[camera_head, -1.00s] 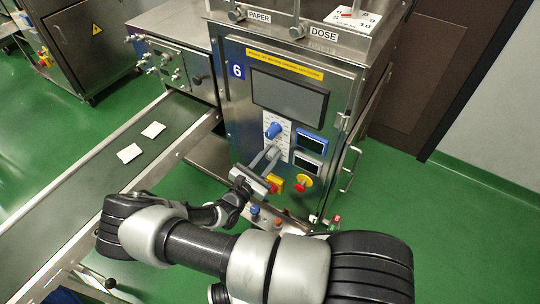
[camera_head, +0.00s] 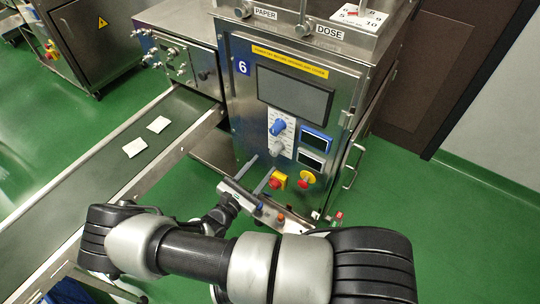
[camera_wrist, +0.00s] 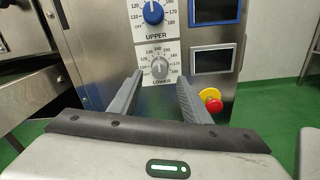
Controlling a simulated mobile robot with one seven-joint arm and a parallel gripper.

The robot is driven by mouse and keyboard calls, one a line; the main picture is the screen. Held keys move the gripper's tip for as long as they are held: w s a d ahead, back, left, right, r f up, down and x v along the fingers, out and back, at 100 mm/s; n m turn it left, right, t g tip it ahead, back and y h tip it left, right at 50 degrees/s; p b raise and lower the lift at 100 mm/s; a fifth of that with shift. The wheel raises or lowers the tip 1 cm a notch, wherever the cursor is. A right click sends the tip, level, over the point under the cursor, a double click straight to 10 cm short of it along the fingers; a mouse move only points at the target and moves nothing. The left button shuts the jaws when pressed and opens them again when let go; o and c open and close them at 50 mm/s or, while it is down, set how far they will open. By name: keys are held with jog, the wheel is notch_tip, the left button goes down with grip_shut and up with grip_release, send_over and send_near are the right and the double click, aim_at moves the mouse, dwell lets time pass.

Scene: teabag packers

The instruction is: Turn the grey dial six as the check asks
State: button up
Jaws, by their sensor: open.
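The grey dial (camera_head: 277,148) is on a white scale plate on the front of machine six, below a blue dial (camera_head: 278,126). In the wrist view the grey dial (camera_wrist: 160,68) is above the word LOWER, and its light mark seems to point roughly upward; I cannot read the exact value. The blue dial (camera_wrist: 153,13) is marked UPPER. My gripper (camera_head: 264,162) is open and empty, below and in front of the grey dial. In the wrist view its fingers (camera_wrist: 160,80) stand apart on either side of the dial, not touching it.
Two small displays (camera_head: 314,140) are right of the dials. A conveyor (camera_head: 110,165) with white teabags runs at left.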

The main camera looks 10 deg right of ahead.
jog(key=v, duration=0.9)
jog(key=shift+s+a, duration=0.15)
jog(key=shift+r, duration=0.1)
jog(key=s+d+r+m+g+y, duration=0.2)
jog(key=s+d+r+m+y, duration=0.2)
jog(key=r+m, duration=0.7)
jog(key=s+d+r+m+g+y, duration=0.3)
jog(key=s+d+r+m+y, duration=0.15)
jog(key=r, duration=1.25)
jog(key=s+d+r+m+g+y, duration=0.2)
jog(key=s+d+r+m+y, duration=0.2)
jog(key=r+m, duration=0.7)
notch_tip(320, 180, up, 22)
jog(key=n+p, duration=0.2)
jog(key=p, duration=1.8)
jog(key=shift+a, duration=0.25)
